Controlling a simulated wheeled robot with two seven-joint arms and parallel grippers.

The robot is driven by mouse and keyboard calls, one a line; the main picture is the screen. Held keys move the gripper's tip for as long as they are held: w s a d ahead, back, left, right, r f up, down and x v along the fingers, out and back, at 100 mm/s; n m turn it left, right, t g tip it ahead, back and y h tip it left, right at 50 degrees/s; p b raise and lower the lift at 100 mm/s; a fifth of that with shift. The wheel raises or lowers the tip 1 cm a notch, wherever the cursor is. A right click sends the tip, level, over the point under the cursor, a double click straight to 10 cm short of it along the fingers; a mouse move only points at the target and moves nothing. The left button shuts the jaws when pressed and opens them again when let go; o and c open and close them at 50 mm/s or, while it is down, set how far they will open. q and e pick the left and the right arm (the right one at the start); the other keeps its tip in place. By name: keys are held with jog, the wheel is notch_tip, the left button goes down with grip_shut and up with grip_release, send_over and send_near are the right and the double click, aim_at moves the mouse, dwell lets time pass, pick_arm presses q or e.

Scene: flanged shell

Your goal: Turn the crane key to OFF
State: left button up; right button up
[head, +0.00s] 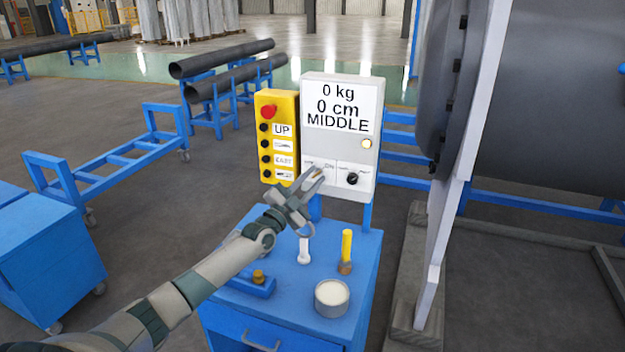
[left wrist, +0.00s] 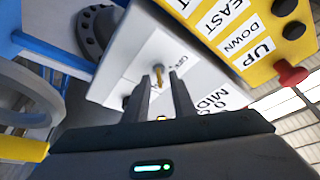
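The white control box (head: 338,150) stands upright and reads "0 kg", "0 cm", "MIDDLE". The key's exact angle is hard to tell. My left gripper (head: 312,184) is at the lower left of the box and largely hides the key in the head view. In the left wrist view its two fingers (left wrist: 164,82) are apart, with the key showing between their tips. I cannot tell whether they touch it. My right gripper is not in view.
A black knob (head: 352,178) sits right of the key. A yellow button box (head: 278,137) with a red button stands close on the left.

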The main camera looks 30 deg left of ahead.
pick_arm(q)
grip_shut()
jog(key=shift+f+n+y, duration=0.1)
jog(key=shift+n+y, duration=0.3)
jog(key=shift+n, duration=0.2)
jog(key=n+g+y+p, duration=0.1)
jog(key=n+y+p, duration=0.1)
jog(key=n, duration=0.6)
jog(key=n+y+p, duration=0.2)
jog(key=n+y, duration=0.3)
jog(key=n, duration=0.3)
jog(key=d+n+g+y+p, duration=0.1)
jog(key=n+y+p, duration=0.1)
jog(key=n, duration=0.5)
jog(key=shift+w+n+g+y+p, duration=0.1)
jog(key=shift+n+g+y+p, duration=0.25)
jog(key=shift+y, duration=0.45)
jog(key=shift+a+n, duration=0.1)
jog(key=shift+n, duration=0.15)
grip_release()
